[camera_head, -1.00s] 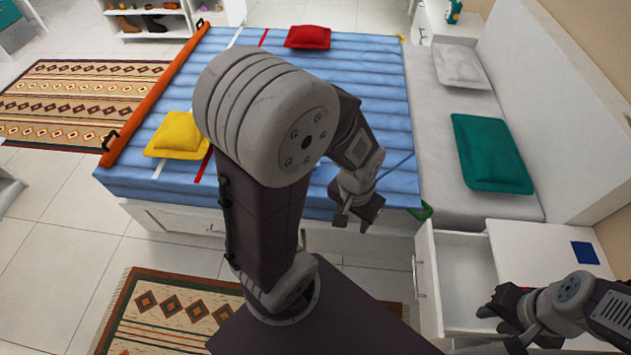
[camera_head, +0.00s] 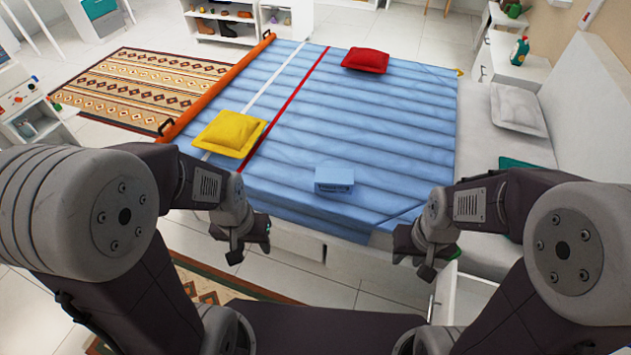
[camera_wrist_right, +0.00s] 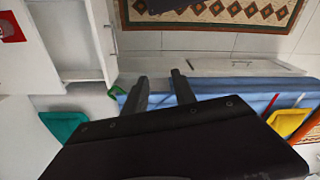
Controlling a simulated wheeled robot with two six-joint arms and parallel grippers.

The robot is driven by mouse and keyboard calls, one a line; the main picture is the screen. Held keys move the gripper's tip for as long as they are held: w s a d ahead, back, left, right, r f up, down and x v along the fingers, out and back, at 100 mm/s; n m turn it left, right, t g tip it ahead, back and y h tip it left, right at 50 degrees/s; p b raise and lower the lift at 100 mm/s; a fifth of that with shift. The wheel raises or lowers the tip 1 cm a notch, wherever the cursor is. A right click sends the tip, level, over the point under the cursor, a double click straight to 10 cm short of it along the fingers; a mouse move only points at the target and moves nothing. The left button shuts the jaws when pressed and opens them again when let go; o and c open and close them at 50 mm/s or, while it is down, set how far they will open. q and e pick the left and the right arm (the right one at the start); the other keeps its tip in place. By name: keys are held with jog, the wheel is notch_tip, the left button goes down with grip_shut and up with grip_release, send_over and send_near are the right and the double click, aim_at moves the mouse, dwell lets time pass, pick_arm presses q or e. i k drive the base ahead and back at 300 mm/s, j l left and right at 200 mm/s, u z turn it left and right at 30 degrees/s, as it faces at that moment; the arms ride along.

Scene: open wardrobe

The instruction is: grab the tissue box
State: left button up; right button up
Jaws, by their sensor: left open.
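A small light-blue box (camera_head: 334,180), which looks like the tissue box, sits on the blue-covered bed near its front edge. My left gripper (camera_head: 247,246) is open, in front of the bed's edge, left of the box and apart from it. My right gripper (camera_head: 412,262) is to the right of the box, also in front of the bed's edge and apart from it. In the right wrist view its two fingers (camera_wrist_right: 160,77) stand apart with nothing between them. The box does not show clearly in that view.
A yellow pillow (camera_head: 229,133) and a red pillow (camera_head: 365,60) lie on the bed (camera_head: 300,110). An orange roll (camera_head: 218,87) runs along its left edge. An open drawer (camera_wrist_right: 82,45) shows in the right wrist view. The bed top around the box is clear.

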aim_at(327, 180)
jog(key=i+l+u, duration=0.1)
jog(key=i+u, duration=0.3)
jog(key=i+l+u, duration=0.15)
jog(key=u, duration=0.2)
jog(key=i+l+u, duration=0.4)
jog(key=k+j, duration=0.1)
